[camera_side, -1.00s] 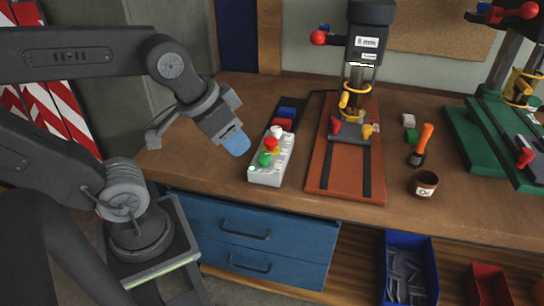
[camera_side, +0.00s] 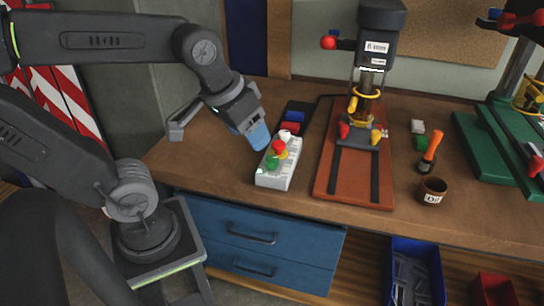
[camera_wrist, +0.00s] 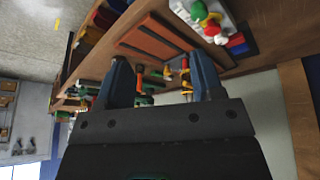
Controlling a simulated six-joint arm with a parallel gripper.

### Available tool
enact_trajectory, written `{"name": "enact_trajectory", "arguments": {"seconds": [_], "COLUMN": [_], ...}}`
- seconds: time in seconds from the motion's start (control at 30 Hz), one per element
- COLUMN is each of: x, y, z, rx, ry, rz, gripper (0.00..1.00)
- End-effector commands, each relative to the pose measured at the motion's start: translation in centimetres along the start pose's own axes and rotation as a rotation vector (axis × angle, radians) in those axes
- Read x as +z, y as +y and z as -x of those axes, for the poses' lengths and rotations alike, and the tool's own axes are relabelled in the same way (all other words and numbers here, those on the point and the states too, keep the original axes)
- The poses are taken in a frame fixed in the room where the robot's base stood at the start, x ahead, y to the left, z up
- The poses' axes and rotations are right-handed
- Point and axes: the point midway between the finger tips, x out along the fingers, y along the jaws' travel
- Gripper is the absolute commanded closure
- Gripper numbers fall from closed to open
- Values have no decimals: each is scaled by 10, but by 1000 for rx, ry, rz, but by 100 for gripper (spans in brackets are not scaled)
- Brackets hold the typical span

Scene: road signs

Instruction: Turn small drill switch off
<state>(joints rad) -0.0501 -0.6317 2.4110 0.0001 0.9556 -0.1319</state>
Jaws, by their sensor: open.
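The small drill (camera_side: 375,48) stands on an orange-brown base (camera_side: 328,185) in the middle of the bench. A white control box (camera_side: 272,181) with red, green, yellow and white knobs lies left of it. Behind the box is a dark strip with a blue block (camera_side: 294,116) and a red block (camera_side: 290,127). Which part is the drill switch I cannot tell. My gripper (camera_side: 248,132) is open and empty, with blue fingertips, just left of the control box and apart from it. In the wrist view, my gripper (camera_wrist: 163,82) shows both fingers spread; the control box (camera_wrist: 204,14) is at the top.
A larger green drill (camera_side: 487,142) stands at the right. An orange-handled tool (camera_side: 431,145) and a brown cup (camera_side: 432,190) are on the bench right of the small drill. Blue drawers (camera_side: 248,235) and a blue bin (camera_side: 416,250) are below. Bench left of the gripper is clear.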

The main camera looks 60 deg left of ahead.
Motion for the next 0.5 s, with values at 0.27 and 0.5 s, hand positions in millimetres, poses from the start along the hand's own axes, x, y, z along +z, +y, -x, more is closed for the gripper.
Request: {"name": "enact_trajectory", "arguments": {"seconds": [0.27,0.5], "x": [-66,-92], "y": [-38,-62], "z": [-29,-49], "rx": [-131,-216], "ry": [-244,-347], "rz": [554,826], "gripper": [39,39]}}
